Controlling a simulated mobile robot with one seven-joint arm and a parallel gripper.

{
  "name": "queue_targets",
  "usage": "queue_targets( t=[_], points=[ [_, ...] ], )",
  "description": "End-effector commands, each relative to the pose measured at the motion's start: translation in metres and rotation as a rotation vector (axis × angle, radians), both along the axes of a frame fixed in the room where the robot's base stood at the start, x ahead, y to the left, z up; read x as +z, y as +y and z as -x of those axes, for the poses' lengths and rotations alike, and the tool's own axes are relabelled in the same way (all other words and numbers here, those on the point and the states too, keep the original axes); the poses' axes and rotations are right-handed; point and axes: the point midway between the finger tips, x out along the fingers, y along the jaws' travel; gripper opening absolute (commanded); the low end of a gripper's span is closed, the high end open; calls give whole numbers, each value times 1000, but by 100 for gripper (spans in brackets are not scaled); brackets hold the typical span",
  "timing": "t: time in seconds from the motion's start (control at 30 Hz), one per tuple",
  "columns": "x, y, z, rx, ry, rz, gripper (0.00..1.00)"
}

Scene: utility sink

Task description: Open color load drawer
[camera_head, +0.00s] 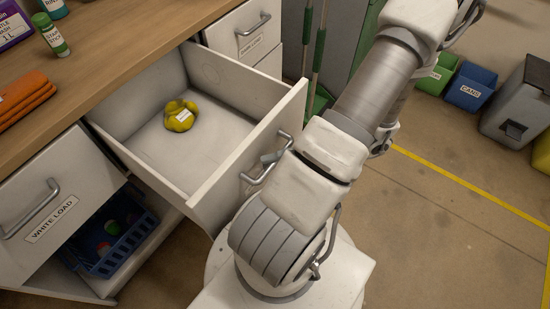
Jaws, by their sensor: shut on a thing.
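The middle drawer (225,160), between drawers labelled white load and dark load, is pulled well out from the counter. Its own label is not visible, so I cannot read that it is the color load drawer. A yellow lumpy item (180,116) with a small white tag lies inside. The drawer's metal handle (286,141) is on its front, facing my arm. My gripper (268,158) is at this handle and shut on it, largely hidden by my wrist.
The white load drawer (60,205) at left and the dark load drawer (243,30) behind are shut. A blue basket (118,242) sits in the open space below. Green-handled tools (316,50) stand behind the drawer. Green (437,74) and blue (471,88) bins stand at right; the floor before them is clear.

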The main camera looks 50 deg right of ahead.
Motion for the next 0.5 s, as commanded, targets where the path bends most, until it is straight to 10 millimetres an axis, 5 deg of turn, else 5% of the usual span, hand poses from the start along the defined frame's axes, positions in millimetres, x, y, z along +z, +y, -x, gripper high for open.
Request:
queue_targets(
  t=[0.07,0.1,0.23,0.5],
  points=[
    [0,-2,0,-4,-1,3,0],
    [0,-1,0,-4,-1,3,25],
    [0,-1,0,-3,-1,1,46],
    [0,0,0,-1,0,0,46]
  ],
)
